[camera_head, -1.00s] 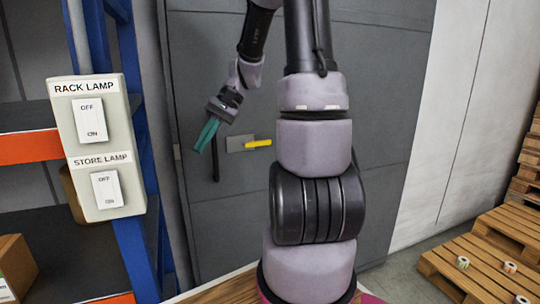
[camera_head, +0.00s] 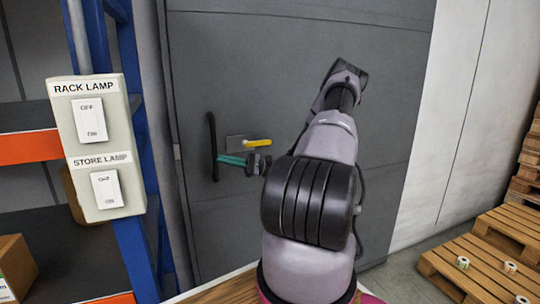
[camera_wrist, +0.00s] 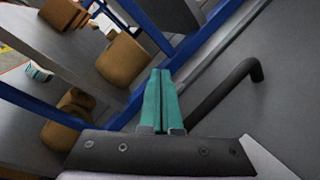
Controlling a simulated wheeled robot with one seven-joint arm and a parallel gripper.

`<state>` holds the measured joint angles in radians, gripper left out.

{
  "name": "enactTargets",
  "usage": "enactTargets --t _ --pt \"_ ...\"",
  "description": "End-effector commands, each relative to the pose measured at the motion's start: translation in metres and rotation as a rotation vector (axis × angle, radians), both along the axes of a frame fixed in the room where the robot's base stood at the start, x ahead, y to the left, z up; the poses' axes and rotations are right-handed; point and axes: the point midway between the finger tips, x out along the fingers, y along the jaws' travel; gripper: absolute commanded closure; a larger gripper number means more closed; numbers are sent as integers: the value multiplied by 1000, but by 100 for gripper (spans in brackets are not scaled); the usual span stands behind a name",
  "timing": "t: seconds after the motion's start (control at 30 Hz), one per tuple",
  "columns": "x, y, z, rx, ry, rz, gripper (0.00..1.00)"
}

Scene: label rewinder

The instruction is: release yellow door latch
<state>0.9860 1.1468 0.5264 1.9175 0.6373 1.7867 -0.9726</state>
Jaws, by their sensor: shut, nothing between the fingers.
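The yellow latch (camera_head: 257,142) is a short lever on a grey plate (camera_head: 235,142) on the dark grey door (camera_head: 300,60). It points to the right and lies nearly level. My gripper (camera_head: 222,160) has green fingers, which point left just below the latch plate in the head view. The fingers are shut together with nothing between them, as the wrist view (camera_wrist: 160,75) also shows. A black door handle (camera_head: 212,147) stands upright left of the latch, near the fingertips. I cannot tell whether the fingers touch the handle or the plate. The latch is out of the wrist view.
A switch panel (camera_head: 128,143) with rack lamp and store lamp switches stands at the left, on a blue rack (camera_head: 130,55). Cardboard boxes (camera_wrist: 122,62) sit on the rack's shelves. Wooden pallets (camera_head: 470,262) with small rolls lie at the right.

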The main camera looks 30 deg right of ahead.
Motion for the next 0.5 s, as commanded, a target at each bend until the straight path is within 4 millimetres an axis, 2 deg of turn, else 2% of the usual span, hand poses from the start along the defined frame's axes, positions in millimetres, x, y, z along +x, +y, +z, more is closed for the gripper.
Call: enactTargets --t 0.23,0.5 --pt "16 -66 -40 288 -35 -279 100" --pt "14 -145 -94 569 -79 -624 100"
